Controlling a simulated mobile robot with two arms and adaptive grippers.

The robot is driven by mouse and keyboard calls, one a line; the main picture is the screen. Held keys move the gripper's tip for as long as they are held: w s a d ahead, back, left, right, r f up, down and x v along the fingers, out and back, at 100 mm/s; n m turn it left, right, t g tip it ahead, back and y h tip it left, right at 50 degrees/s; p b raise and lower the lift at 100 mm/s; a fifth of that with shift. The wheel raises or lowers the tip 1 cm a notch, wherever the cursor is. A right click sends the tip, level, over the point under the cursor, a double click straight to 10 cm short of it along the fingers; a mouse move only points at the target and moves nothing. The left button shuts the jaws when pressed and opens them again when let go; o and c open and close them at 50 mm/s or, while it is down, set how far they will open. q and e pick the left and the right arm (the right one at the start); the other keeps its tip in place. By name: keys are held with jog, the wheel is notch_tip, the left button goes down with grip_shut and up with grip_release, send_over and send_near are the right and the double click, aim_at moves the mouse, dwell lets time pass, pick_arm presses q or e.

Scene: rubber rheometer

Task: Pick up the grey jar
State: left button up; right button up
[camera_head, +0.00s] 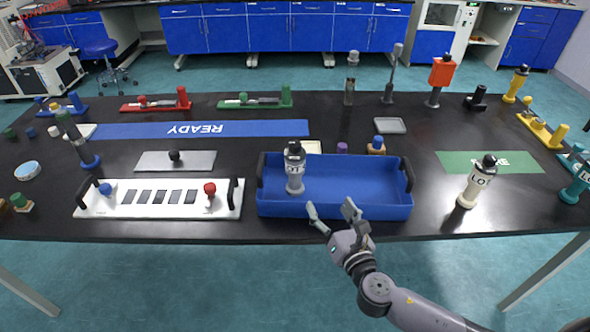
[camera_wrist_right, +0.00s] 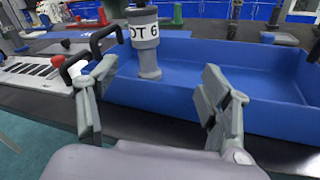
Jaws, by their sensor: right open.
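The grey jar (camera_head: 295,184) has a black cap and a white label. It stands upright in the left part of the blue tray (camera_head: 340,211). In the right wrist view the jar (camera_wrist_right: 147,60) stands beyond my fingers, with "OT 6" readable on its label. My right gripper (camera_head: 331,208) is open and empty at the tray's front wall, to the right of the jar and nearer the table's front edge. In the wrist view the right gripper (camera_wrist_right: 150,100) has its fingers wide apart, not touching the jar. My left gripper is not in view.
The tray has black end handles. A white panel (camera_head: 126,211) with red and blue knobs lies left of it. A cream jar (camera_head: 470,190) and a teal jar (camera_head: 574,190) stand to the right. The tray floor right of the grey jar is clear.

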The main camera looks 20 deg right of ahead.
aim_at(299, 165)
jog(key=w+a+n, duration=0.1)
jog(key=w, duration=0.2)
jog(key=w+a+n+y+p, duration=0.1)
jog(key=w+n, duration=0.1)
jog(key=w, duration=0.2)
jog(key=w+a+r+n, duration=0.1)
jog(key=w, duration=0.3)
jog(key=shift+w+n+y+p, duration=0.2)
jog(key=shift+n+y+p, duration=0.2)
jog(key=shift+w+a, duration=0.1)
jog(key=shift+w, duration=3.15)
jog(key=shift+r, duration=0.1)
jog(key=shift+s, duration=0.1)
jog(key=shift+c, duration=0.6)
jog(key=c, duration=1.2)
jog(key=shift+c, duration=0.3)
jog(key=shift+r, duration=0.15)
